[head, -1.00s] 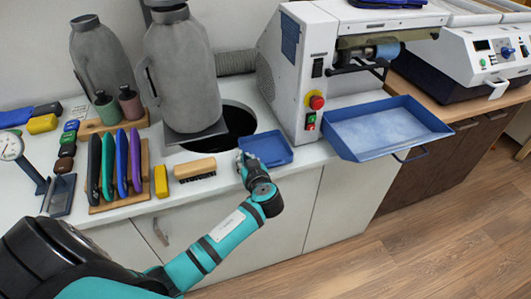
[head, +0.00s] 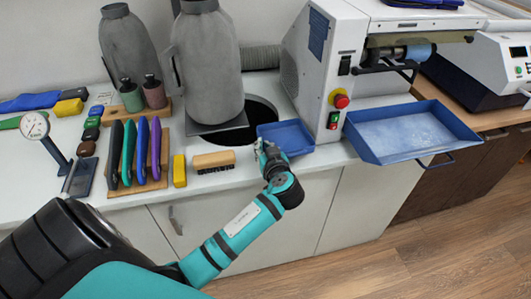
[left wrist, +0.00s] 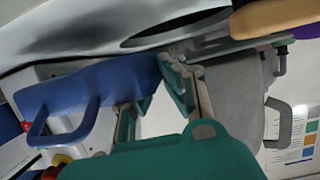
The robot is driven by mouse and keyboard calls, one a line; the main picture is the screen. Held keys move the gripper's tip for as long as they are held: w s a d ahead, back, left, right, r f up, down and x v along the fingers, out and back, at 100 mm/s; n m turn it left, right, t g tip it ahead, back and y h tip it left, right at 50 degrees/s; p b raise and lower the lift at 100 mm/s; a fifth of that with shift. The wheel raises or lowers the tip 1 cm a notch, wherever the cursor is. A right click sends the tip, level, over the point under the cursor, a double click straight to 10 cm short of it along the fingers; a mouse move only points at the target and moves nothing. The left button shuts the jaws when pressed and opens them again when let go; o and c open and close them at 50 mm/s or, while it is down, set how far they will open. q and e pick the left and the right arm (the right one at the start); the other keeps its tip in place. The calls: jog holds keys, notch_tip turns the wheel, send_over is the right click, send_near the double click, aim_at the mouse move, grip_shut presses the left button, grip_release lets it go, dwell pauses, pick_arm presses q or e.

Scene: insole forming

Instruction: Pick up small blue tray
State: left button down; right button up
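The small blue tray (head: 288,137) lies on the white counter near its front edge, between the round dark opening and the white machine. It also fills the left of the left wrist view (left wrist: 85,85), near the fingertips. My left gripper (head: 264,150) is at the tray's left front corner, pointing towards it. In the left wrist view its two fingers (left wrist: 160,95) stand apart with a gap between them, so it is open. I cannot tell whether a finger touches the tray rim. My right gripper is not in view.
A wooden brush (head: 213,161) and a yellow block (head: 179,170) lie left of the gripper. A tall grey jug (head: 207,70) stands behind, by the round opening (head: 255,115). A larger blue tray (head: 408,132) juts from the machine (head: 325,65) on the right.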

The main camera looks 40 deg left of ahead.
pick_arm(q)
jog(key=s+d+r+b, duration=0.1)
jog(key=s+d+b, duration=0.2)
jog(key=s+d, duration=0.5)
jog(key=shift+s+d, duration=0.15)
jog(key=shift+s, duration=2.15)
